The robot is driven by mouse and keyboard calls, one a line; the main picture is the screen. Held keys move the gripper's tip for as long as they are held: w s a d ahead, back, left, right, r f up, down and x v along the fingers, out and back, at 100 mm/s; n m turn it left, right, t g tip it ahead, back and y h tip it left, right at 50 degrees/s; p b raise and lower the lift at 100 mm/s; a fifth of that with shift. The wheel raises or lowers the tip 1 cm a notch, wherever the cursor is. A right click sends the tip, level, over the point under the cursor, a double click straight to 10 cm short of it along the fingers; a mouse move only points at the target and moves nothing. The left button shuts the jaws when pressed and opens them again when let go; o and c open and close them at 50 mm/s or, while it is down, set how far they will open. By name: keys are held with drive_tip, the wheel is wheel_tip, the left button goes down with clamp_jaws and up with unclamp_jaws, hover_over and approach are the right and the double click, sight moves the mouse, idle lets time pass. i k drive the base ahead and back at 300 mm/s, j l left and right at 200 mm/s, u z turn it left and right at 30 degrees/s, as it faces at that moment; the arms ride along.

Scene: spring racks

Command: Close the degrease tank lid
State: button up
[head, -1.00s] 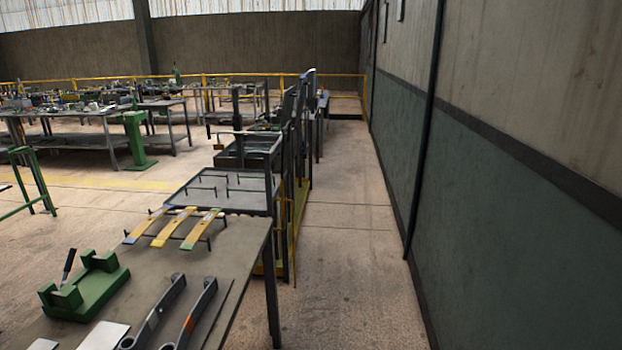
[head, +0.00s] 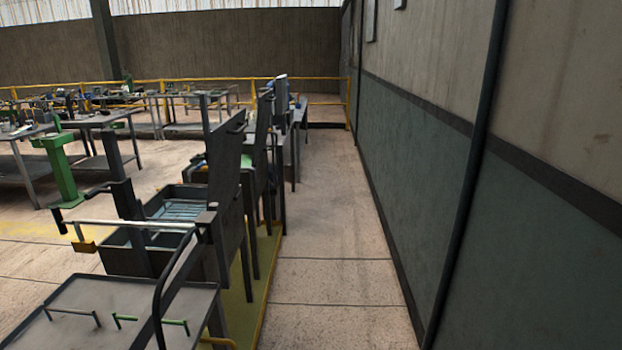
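Dark grey tanks stand in a row along the aisle in the head view; no label shows which is the degrease tank. The nearest tank (head: 118,259) has an open top with a bluish slatted interior. A dark upright panel (head: 227,165), which looks like a raised lid, stands at its right side with a bar handle at its top. Another upright panel (head: 263,125) stands farther along the row. My gripper is not in view.
A grey tray table (head: 110,290) with small rod racks stands at the lower left, with a dark curved rail at its right. A yellow-edged platform (head: 255,275) lies under the tanks. The concrete aisle (head: 335,230) is clear up to the wall (head: 440,180) on the right.

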sight(266, 100)
drive_tip(key=i+l+u, duration=0.5)
drive_tip(key=i+l, duration=0.2)
drive_tip(key=i, duration=0.6)
drive_tip(key=i+l+u, duration=0.5)
drive_tip(key=i+l, duration=0.65)
